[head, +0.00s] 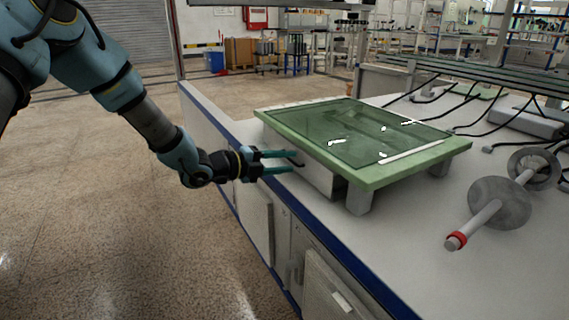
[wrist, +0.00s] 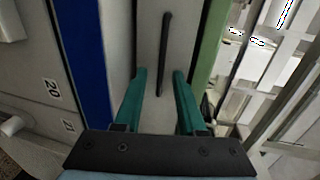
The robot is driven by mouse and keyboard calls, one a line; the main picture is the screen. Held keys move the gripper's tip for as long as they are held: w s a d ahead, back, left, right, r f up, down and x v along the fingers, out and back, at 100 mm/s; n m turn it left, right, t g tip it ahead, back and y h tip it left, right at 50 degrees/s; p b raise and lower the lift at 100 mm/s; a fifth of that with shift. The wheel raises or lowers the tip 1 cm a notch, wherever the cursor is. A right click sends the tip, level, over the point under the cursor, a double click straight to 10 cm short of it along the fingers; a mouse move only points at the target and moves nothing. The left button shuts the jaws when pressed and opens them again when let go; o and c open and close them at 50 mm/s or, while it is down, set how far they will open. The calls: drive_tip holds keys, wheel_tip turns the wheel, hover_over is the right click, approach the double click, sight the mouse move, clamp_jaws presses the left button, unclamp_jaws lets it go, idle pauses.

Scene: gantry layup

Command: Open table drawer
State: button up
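A low table unit with a green top (head: 455,152) stands on the white workbench. Its grey drawer front (head: 313,173) faces my arm. In the wrist view the drawer front (wrist: 183,20) carries a thin black bar handle (wrist: 165,55). My gripper (head: 277,162) is at the left side of the unit, with its two teal fingers pointing at the drawer front. In the wrist view my gripper (wrist: 158,88) is open, and the handle lies in line with the gap between the fingertips, just beyond them. No contact with the handle shows.
The white workbench (head: 400,248) has a blue edge and cabinet doors below. A grey spool on a rod (head: 495,205) lies at right. Black cables (head: 467,98) run behind the unit. The floor (head: 130,220) at left is clear.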

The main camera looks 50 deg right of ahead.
drive_tip(key=shift+c, duration=0.4)
clamp_jaws()
idle(1.0)
